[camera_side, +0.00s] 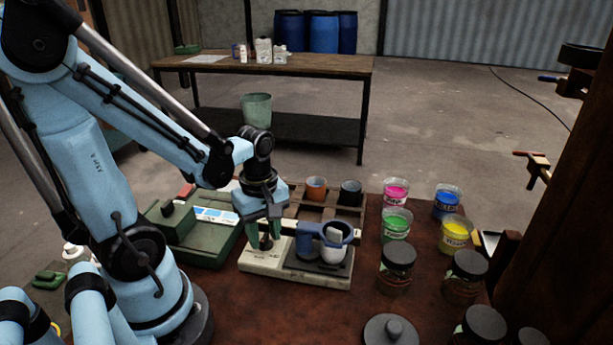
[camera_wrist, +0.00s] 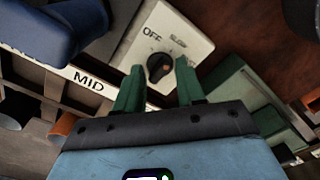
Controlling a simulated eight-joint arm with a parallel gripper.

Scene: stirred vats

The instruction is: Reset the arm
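My gripper (camera_side: 264,236) points down over the left end of a cream stirrer base (camera_side: 262,265). In the wrist view its two green fingers (camera_wrist: 158,69) are apart, with a black dial (camera_wrist: 160,67) showing between the tips. Clear gaps show on both sides of the dial. The dial sits on the cream panel marked OFF, with another label only partly readable. Whether the tips are above the dial or beside it is hard to tell. A blue vat (camera_side: 310,242) stands on the base's dark plate, with a white cup-like piece (camera_side: 334,250) at its right side.
A wooden rack (camera_side: 325,212) behind the base holds an orange cup (camera_side: 316,189) and a dark cup (camera_side: 350,192). A green case (camera_side: 195,242) lies left. Pink (camera_side: 396,193), green (camera_side: 396,224), blue (camera_side: 447,203) and yellow (camera_side: 456,233) paint jars and black-lidded jars (camera_side: 397,268) stand right.

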